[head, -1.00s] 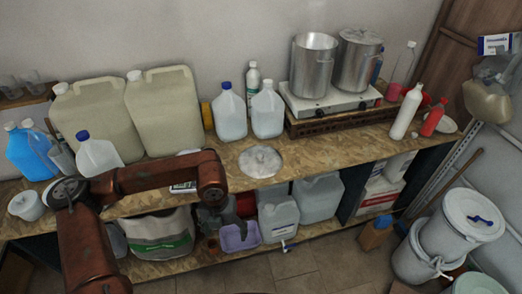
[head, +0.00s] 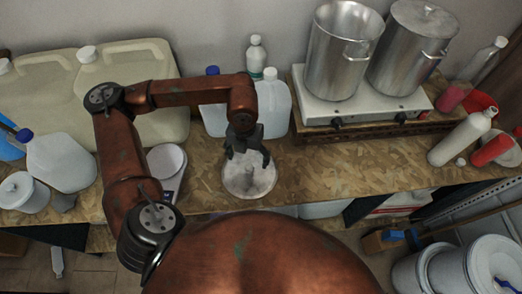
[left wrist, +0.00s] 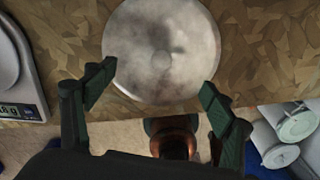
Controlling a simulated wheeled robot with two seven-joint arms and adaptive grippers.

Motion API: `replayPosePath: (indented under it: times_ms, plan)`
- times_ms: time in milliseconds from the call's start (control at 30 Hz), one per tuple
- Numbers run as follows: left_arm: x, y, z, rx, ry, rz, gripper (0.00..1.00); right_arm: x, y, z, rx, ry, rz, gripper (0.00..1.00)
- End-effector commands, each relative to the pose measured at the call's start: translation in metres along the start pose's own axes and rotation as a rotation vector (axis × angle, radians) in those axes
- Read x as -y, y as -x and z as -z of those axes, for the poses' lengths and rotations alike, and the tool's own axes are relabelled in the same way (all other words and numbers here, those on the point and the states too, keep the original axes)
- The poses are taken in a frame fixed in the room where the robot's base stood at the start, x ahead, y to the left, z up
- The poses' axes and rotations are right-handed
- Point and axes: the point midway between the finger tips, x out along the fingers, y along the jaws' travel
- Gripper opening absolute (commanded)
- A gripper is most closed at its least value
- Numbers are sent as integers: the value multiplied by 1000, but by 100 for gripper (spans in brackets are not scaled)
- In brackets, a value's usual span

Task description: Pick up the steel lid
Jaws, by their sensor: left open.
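The steel lid (head: 249,184) lies flat on the wooden worktop (head: 330,165), near its front edge. It is a round grey disc with a small knob at its middle, and it also shows in the left wrist view (left wrist: 160,75). My left gripper (head: 247,160) is above the lid, pointing down, and hides its far part in the head view. In the left wrist view the open fingers (left wrist: 155,85) stand apart with nothing between them but the lid below. My right gripper is not in view.
A white scale (head: 167,163) stands left of the lid. White jugs (head: 273,105) stand behind it. A hotplate (head: 360,108) with two steel pots (head: 342,60) is at the back right. The worktop right of the lid is clear.

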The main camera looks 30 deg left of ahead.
Motion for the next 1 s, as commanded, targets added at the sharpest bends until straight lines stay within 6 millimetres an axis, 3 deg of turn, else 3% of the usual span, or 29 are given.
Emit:
replayPosePath:
  times_ms: [100, 400, 700, 1000]
  plan:
    - [0, -4, 1, -1, 0, 0, 77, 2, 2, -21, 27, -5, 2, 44]
    - [4, -35, -2, -4, -10, 0, 77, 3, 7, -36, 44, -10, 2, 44]
    - [4, -75, -1, -3, -9, -1, 77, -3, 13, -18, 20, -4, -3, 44]
    - [4, -79, -2, -1, -8, 0, 76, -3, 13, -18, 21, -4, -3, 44]
